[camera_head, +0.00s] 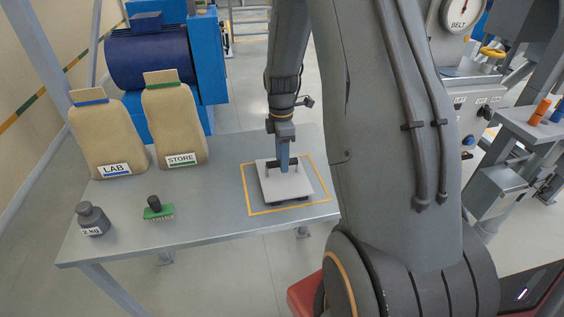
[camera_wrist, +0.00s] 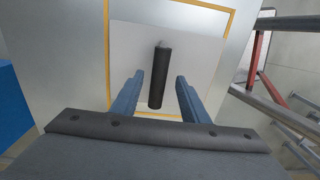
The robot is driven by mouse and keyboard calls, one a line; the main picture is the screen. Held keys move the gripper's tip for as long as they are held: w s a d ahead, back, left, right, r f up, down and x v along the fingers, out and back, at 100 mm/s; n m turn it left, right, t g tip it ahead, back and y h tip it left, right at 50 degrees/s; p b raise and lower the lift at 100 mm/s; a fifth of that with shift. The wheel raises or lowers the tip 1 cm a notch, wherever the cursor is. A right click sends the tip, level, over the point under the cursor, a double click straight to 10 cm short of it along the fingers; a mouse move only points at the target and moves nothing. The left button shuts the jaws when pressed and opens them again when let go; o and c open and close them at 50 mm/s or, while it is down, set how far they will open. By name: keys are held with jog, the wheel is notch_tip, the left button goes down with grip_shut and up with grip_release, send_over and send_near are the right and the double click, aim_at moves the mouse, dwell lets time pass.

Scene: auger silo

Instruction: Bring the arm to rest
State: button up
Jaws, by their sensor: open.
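My gripper (camera_head: 283,158) is over the table, pointing down at a white square plate (camera_head: 297,187) with a dark bar handle. The plate sits inside a yellow outlined square on the table. In the wrist view my two blue fingers (camera_wrist: 157,98) are apart, with the dark handle (camera_wrist: 160,75) showing between and beyond them. I cannot tell how far the fingertips are above the plate. Much of the head view is filled by my own arm.
A blue machine (camera_head: 150,58) stands behind. A BELT gauge panel (camera_head: 468,75) is at the right.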

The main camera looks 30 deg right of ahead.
jog(key=shift+w+r+b, duration=0.1)
jog(key=shift+r+b, duration=0.55)
jog(key=shift+r, duration=2.5)
jog(key=s+a+r+m+t, duration=0.2)
jog(key=s+a+r+m, duration=0.1)
jog(key=s+a+m, duration=1.1)
jog(key=shift+s+a+r+m, duration=0.15)
jog(key=shift+s+a+m, duration=0.4)
jog(key=shift+s, duration=0.6)
